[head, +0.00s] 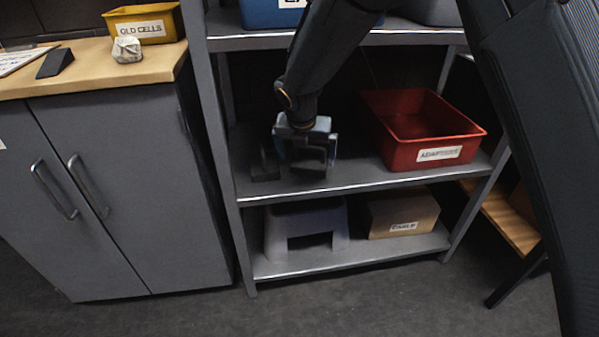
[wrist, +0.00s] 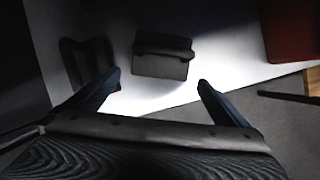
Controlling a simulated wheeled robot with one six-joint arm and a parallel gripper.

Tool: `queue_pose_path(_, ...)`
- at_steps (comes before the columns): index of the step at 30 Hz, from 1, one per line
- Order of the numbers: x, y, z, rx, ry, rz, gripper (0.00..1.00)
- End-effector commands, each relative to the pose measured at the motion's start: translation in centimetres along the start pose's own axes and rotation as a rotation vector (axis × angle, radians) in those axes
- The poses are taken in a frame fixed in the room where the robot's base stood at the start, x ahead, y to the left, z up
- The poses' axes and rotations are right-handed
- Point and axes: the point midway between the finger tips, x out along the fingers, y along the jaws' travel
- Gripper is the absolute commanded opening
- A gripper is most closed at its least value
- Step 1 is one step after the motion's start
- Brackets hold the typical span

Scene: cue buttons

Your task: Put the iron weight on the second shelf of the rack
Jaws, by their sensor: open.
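The iron weight seems to be the dark block with a raised bar handle in the wrist view (wrist: 163,62). It rests on the pale-lit shelf just past my open, empty fingertips (wrist: 158,90). In the head view my gripper (head: 304,135) is over the left-middle part of the rack's middle shelf (head: 350,183), and the dark block (head: 310,165) shows right below it, partly covered. The block and the fingers appear apart; exact contact cannot be told. The rack is grey metal, with a shelf above and one below this one.
A dark object (head: 264,165), also in the wrist view (wrist: 88,62), stands left of the block. A red bin (head: 415,150) sits right on the same shelf. A stool (head: 305,230) and a cardboard box (head: 400,213) are below. A rack post (head: 215,150) stands left.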

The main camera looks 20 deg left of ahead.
Motion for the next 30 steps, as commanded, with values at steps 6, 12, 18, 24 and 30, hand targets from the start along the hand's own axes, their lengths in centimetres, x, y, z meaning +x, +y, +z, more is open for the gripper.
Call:
queue_pose_path(6,-2.0,0.1,-4.5,-0.004,-0.001,0.001,1.0)
queue_pose_path(12,-3.1,0.1,-7.3,-0.003,-0.002,0.001,1.0)
queue_pose_path(18,-3.5,0.0,-8.5,-0.001,-0.002,0.001,1.0)
queue_pose_path(24,-3.6,-0.1,-8.5,0.009,-0.001,0.0,1.0)
queue_pose_path(30,-6.7,-5.3,-8.1,0.343,0.02,-0.041,1.0)
